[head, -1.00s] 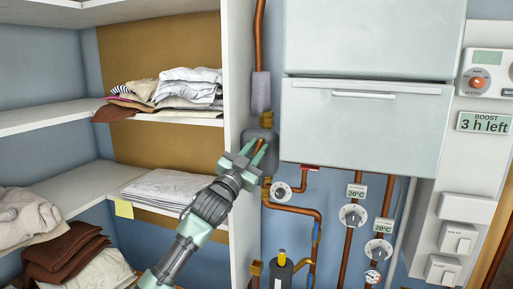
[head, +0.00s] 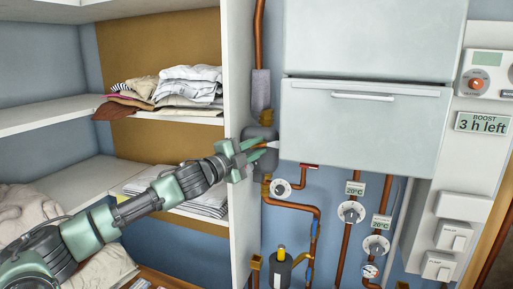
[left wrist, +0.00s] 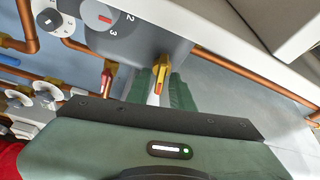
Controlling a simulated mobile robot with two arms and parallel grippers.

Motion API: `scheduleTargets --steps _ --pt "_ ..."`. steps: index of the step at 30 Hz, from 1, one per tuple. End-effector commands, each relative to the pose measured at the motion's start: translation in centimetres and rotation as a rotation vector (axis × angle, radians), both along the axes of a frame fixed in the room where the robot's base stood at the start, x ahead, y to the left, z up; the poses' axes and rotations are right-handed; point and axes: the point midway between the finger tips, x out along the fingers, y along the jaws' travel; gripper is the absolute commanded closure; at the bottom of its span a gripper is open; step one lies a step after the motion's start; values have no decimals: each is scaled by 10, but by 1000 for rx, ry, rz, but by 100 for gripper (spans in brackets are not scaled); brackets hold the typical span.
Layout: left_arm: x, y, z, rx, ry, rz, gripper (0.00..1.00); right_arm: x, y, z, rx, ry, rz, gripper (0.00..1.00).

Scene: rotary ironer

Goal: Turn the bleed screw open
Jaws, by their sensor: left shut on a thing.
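The grey pump body (head: 262,134) is on the pipework beside the white shelf panel in the head view. It fills the upper middle of the left wrist view (left wrist: 150,50), with a red-marked dial (left wrist: 105,18) numbered 2 and 3. A small brass piece (left wrist: 161,66), which looks like the bleed screw, sticks out from its lower edge. My left gripper (head: 264,149) reaches in from the left and is shut on this piece; its green fingers (left wrist: 162,88) lie either side of it. The fingers partly hide it in the head view. My right gripper is out of view.
A white cabinet (head: 365,125) hangs right of the pump. Copper pipes with dials (head: 351,212) run below it. A red-handled valve (left wrist: 107,78) is close left of the fingers in the wrist view. Shelves with folded laundry (head: 187,85) stand at left.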

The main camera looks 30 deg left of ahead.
Motion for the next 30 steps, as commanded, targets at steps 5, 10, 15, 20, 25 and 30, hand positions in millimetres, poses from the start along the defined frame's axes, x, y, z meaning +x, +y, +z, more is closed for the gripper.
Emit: scheduleTargets --steps 5,10,15,20,25,30 --pt "0 3 5 106 20 7 100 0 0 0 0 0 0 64" --pt "0 2 4 181 38 5 100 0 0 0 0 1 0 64" --pt "0 2 4 229 51 5 100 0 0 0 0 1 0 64" --pt "0 2 3 253 57 5 100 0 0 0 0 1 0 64" --pt "0 2 3 261 60 5 100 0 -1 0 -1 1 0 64" --pt "0 1 3 261 59 4 100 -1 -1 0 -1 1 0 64"
